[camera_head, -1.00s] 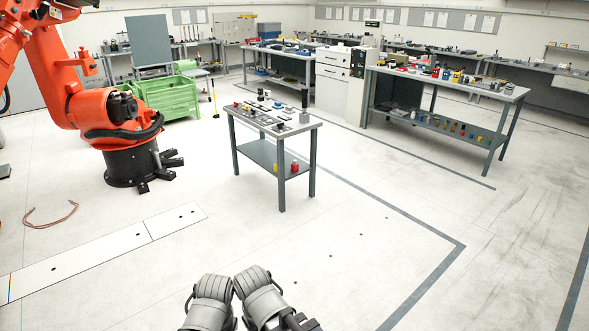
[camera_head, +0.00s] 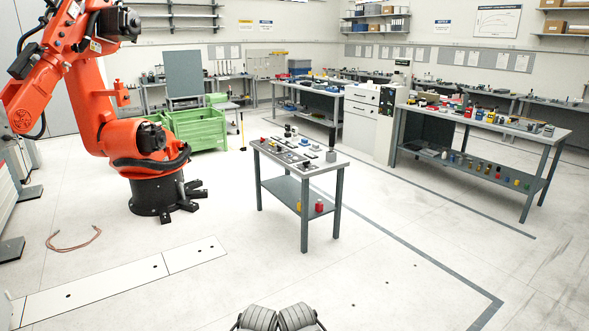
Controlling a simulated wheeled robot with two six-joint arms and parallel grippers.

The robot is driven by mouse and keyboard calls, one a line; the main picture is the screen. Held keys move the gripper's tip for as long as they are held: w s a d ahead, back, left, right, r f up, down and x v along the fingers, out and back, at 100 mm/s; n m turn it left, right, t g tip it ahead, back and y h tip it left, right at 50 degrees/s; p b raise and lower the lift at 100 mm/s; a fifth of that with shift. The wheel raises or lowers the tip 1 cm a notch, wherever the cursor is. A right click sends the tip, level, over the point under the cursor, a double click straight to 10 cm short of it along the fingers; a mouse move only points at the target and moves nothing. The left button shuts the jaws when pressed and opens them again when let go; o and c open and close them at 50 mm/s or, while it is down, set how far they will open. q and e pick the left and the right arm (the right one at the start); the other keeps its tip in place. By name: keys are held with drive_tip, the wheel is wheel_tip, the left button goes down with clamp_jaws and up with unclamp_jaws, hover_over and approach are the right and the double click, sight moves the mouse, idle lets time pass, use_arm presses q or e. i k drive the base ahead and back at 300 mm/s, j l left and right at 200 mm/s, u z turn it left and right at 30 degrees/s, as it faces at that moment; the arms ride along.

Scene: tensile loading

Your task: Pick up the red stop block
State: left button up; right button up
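I cannot tell for sure which red piece is the stop block. A small red block (camera_head: 319,206) sits on the lower shelf of the small grey table (camera_head: 332,168), next to a yellow piece (camera_head: 299,206). Another tiny red piece (camera_head: 263,140) is at the left end of the tabletop, among several small dark and light parts. Only grey rounded parts of my two arms show at the bottom edge, well short of the table. My grippers are not in view.
An orange robot arm (camera_head: 141,139) on a black base (camera_head: 157,195) stands left of the small table, with a green crate (camera_head: 198,130) behind. A long workbench (camera_head: 491,125) with several parts is at right. A cable (camera_head: 73,241) lies on the floor at left. The floor before the table is clear.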

sight(318, 206)
drive_tip(key=i+l+z, duration=0.3)
drive_tip(key=i, duration=0.65)
drive_tip(key=i+z, duration=0.3)
drive_tip(key=i, duration=1.5)
drive_tip(key=i+l+u, duration=0.15)
drive_tip(key=i, duration=0.65)
drive_tip(key=i+l, duration=0.15)
drive_tip(key=i, duration=0.6)
drive_tip(key=i+u, duration=0.15)
drive_tip(key=i, duration=0.2)
drive_tip(key=i+l+u, duration=0.15)
drive_tip(key=i, duration=0.2)
